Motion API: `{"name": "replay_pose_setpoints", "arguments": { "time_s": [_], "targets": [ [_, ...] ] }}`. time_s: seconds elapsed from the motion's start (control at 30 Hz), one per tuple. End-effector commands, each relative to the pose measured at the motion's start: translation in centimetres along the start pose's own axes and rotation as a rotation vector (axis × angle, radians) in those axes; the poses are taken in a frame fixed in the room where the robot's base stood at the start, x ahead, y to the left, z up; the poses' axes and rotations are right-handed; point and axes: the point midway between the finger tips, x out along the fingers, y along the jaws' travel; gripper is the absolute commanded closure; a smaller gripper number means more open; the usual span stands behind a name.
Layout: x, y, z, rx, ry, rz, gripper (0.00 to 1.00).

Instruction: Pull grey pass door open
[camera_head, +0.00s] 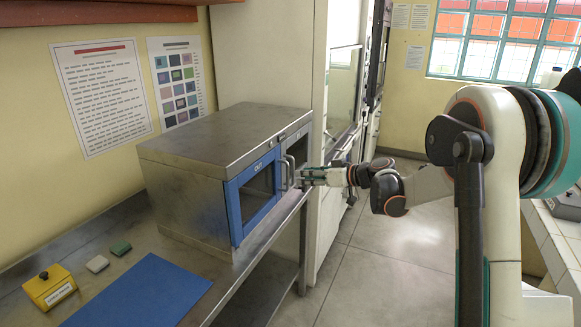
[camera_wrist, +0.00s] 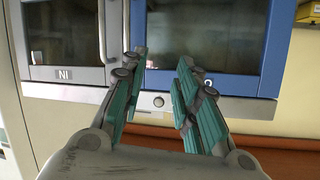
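The grey pass door (camera_head: 299,149) is the right-hand door of a metal cabinet in the head view. In the wrist view the grey door (camera_wrist: 66,75) is at the left, with its upright bar handle (camera_wrist: 102,32) near its inner edge. My gripper (camera_head: 304,177) is in front of the cabinet, close to the door handles. In the wrist view my gripper (camera_wrist: 161,62) is open, with nothing between its fingers. Its fingers overlap the blue door, right of the grey handle. Both doors look closed. Whether a finger touches a handle cannot be told.
The blue door (camera_head: 257,193) with its own handle (camera_wrist: 127,25) is beside the grey one. The metal cabinet (camera_head: 185,190) stands on a bench with a blue mat (camera_head: 145,293) and a yellow button box (camera_head: 50,288). Open floor (camera_head: 370,265) lies right of the bench.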

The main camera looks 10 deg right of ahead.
Motion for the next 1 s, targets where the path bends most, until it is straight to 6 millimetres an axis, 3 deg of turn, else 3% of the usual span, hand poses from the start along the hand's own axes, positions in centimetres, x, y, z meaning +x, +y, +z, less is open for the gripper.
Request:
{"name": "replay_pose_setpoints", "arguments": {
  "time_s": [0.03, 0.2, 0.4, 0.67, 1.0],
  "targets": [
    [0.5, 1.8, 0.2, -0.02, 0.037, -0.007, 0.71],
    [1.5, 6.4, 1.3, -0.099, 0.168, -0.024, 0.71],
    [1.7, 9.7, 2.8, -0.17, 0.281, -0.024, 0.71],
    [2.2, 10.8, 3.5, -0.2, 0.327, -0.021, 0.71],
    [7.7, 10.5, 1.8, -0.2, 0.326, -0.022, 0.71]
  ]
}}
